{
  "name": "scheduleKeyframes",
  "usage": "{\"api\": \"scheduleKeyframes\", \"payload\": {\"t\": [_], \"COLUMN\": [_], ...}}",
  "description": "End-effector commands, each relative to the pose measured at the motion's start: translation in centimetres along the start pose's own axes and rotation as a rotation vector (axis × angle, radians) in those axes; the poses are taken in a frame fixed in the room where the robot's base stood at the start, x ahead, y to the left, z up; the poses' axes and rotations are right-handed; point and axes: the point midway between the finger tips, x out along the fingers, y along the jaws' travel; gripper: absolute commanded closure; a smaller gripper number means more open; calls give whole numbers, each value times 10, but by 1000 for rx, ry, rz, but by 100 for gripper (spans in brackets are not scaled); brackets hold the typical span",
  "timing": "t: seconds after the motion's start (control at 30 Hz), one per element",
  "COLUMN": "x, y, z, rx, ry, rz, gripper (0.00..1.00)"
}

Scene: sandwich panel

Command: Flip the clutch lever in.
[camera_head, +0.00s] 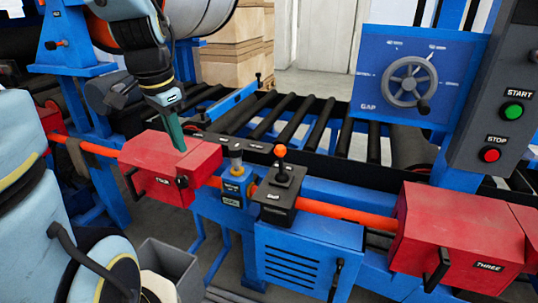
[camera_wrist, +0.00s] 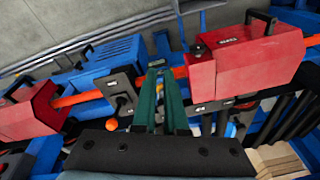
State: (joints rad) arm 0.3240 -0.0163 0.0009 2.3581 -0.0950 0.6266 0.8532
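A lever with an orange ball knob (camera_head: 281,151) stands on a black box (camera_head: 277,192) at the middle of the panel; it looks near upright. A dark strip (camera_head: 232,143) with small pale labels runs behind it, and also shows in the wrist view (camera_wrist: 214,106). I cannot read the labels, so I cannot tell which control is the clutch lever. My gripper (camera_head: 178,147) points down beside the far side of the left red box (camera_head: 170,172), left of the orange knob. In the wrist view my green fingers (camera_wrist: 160,74) are slightly apart, with nothing seen between them.
An orange bar (camera_head: 345,213) runs between the red boxes; the right one (camera_head: 455,235) is marked THREE. A blue box with a metal knob (camera_head: 236,186) stands left of the black box. Rollers (camera_head: 310,125) lie behind. A GAP handwheel (camera_head: 409,81) and START/STOP post (camera_head: 500,105) stand right.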

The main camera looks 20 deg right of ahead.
Motion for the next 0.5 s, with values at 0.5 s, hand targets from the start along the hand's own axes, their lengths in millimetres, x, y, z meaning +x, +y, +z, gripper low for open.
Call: {"api": "scheduleKeyframes", "payload": {"t": [0.5], "x": [-20], "y": [66], "z": [-102], "rx": [1171], "ry": [150], "rz": [26], "gripper": [100]}}
